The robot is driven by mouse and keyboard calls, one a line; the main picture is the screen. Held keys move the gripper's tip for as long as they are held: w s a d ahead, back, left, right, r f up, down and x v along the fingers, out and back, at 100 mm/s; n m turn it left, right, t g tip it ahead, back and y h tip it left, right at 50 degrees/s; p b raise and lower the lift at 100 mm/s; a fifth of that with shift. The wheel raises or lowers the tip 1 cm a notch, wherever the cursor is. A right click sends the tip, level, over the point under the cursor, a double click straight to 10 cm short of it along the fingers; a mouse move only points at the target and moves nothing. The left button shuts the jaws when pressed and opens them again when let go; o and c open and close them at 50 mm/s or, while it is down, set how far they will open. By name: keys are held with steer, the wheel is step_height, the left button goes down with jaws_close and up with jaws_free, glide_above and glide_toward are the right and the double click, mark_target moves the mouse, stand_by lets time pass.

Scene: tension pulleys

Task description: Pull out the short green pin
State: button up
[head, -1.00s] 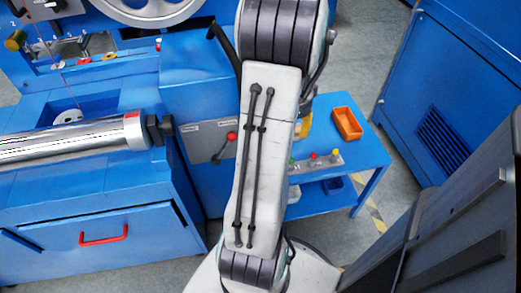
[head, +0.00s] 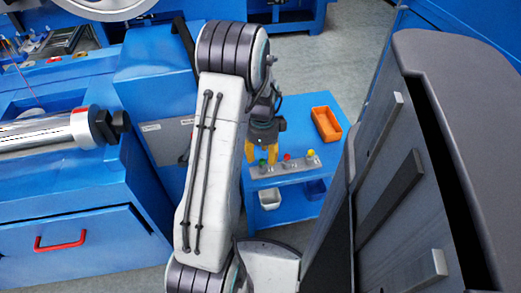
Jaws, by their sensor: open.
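A grey block (head: 298,168) on the blue cart holds a row of pins: a short green pin (head: 262,163) at the left, a red pin (head: 287,158) in the middle and a yellow pin (head: 310,154) at the right. My gripper (head: 262,154), with yellow fingers, is open and points down at the green pin. One finger shows on each side of the green pin's head in the picture. I cannot tell how high the fingertips are above it or whether they touch it.
An orange tray (head: 314,112) lies on the blue cart top (head: 296,108), right of my gripper. A white bin (head: 269,198) and a blue bin (head: 316,187) sit on the lower shelf. The blue machine with a metal roller (head: 38,136) stands at the left.

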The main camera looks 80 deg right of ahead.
mark_target(262, 159)
steer(key=shift+f+b, duration=0.5)
steer(key=shift+f, duration=1.45)
jaws_close()
